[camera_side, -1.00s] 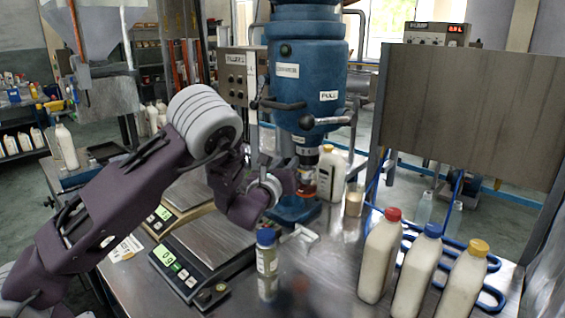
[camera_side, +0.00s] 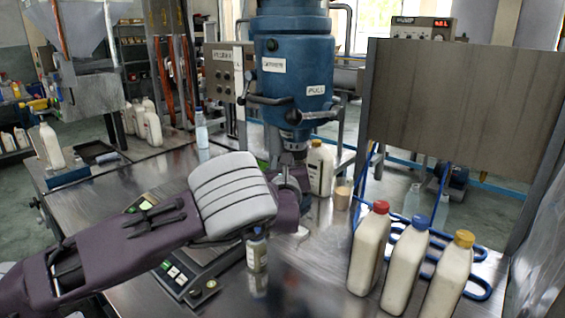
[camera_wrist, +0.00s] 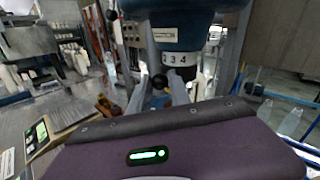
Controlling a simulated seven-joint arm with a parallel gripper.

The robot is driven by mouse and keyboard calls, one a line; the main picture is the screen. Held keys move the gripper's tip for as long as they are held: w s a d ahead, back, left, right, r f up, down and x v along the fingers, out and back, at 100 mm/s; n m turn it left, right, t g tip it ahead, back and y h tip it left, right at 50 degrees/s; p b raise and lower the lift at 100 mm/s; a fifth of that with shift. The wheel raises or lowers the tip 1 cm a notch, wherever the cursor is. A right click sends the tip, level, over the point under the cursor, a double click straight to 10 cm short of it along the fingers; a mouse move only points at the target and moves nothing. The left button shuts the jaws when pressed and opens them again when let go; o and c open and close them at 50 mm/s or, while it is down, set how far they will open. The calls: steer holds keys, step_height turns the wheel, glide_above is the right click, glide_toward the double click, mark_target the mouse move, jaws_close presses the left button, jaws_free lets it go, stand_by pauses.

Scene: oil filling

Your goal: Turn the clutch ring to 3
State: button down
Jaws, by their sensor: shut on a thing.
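The clutch ring (camera_side: 296,136) is the dark band at the bottom of the blue machine head (camera_side: 292,75). In the wrist view the ring (camera_wrist: 178,74) sits just under a white scale reading 2, 3, 4, with the 3 near the middle. My gripper (camera_side: 288,178) is just below the ring in the side view, mostly hidden by my wrist. In the wrist view my gripper (camera_wrist: 160,84) has its two grey fingers on either side of a small dark ball knob at the ring's left, and is shut on it. Which number the ring is set to is unclear.
A bottle (camera_side: 257,255) stands partly under my wrist. Three capped white jugs (camera_side: 405,268) stand front right, by blue tubing. A white jug (camera_side: 319,170) and a small cup (camera_side: 342,197) stand behind the gripper. A scale (camera_side: 182,275) lies under my arm.

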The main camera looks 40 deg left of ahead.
steer(key=shift+a+r, duration=0.15)
steer(key=c, duration=1.2)
jaws_free()
steer(key=v, duration=0.7)
